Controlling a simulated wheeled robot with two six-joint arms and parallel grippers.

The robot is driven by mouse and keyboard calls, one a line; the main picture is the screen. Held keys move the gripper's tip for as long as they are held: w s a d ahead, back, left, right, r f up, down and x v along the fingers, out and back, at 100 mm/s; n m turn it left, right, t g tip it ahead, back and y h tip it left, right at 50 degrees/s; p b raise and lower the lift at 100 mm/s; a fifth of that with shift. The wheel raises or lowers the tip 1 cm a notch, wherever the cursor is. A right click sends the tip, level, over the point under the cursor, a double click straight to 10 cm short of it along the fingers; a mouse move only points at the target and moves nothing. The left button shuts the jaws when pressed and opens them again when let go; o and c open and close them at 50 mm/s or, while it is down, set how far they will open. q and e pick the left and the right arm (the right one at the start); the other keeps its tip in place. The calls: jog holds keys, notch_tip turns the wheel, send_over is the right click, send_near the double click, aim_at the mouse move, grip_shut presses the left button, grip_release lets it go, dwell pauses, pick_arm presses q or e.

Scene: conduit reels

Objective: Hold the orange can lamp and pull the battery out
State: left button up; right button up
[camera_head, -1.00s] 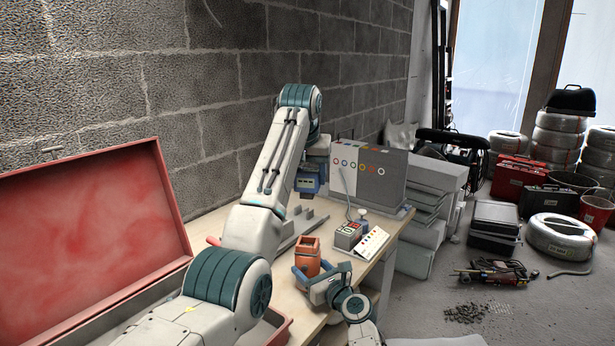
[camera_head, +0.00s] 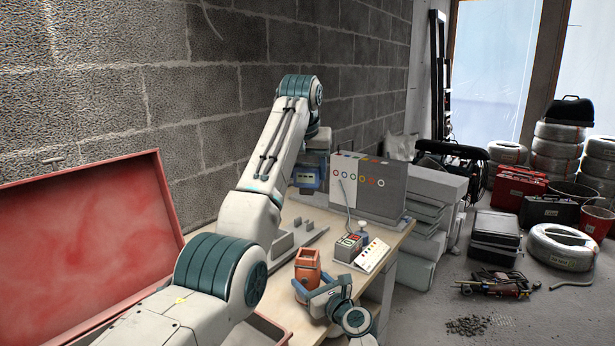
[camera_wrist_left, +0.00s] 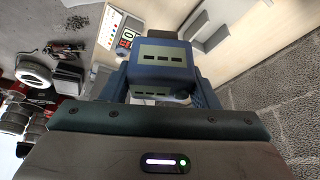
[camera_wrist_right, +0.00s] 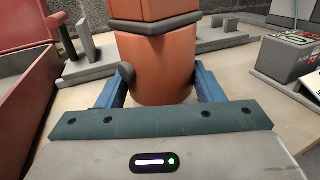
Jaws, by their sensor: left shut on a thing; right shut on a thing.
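The orange can lamp (camera_head: 307,267) stands at the front of the bench. It fills the middle of the right wrist view (camera_wrist_right: 160,62), with a dark band near its top. My right gripper (camera_head: 325,296) is shut on its lower body, one blue finger on each side. My left gripper (camera_head: 313,165) points down above and behind the lamp. It is shut on a blue battery block (camera_wrist_left: 163,62) with dark slots, seen close up in the left wrist view. The battery (camera_head: 308,180) is apart from the lamp and held in the air.
A grey panel box (camera_head: 375,190) with coloured rings stands at the back of the bench. A tester with coloured buttons (camera_head: 348,246) and a white sloped card (camera_head: 373,256) sit right of the lamp. A grey bracket (camera_head: 290,240) lies behind it. An open red case (camera_head: 80,255) is at left.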

pick_arm(q)
jog(key=shift+r, duration=0.4)
pick_arm(e)
jog(key=o, duration=1.3)
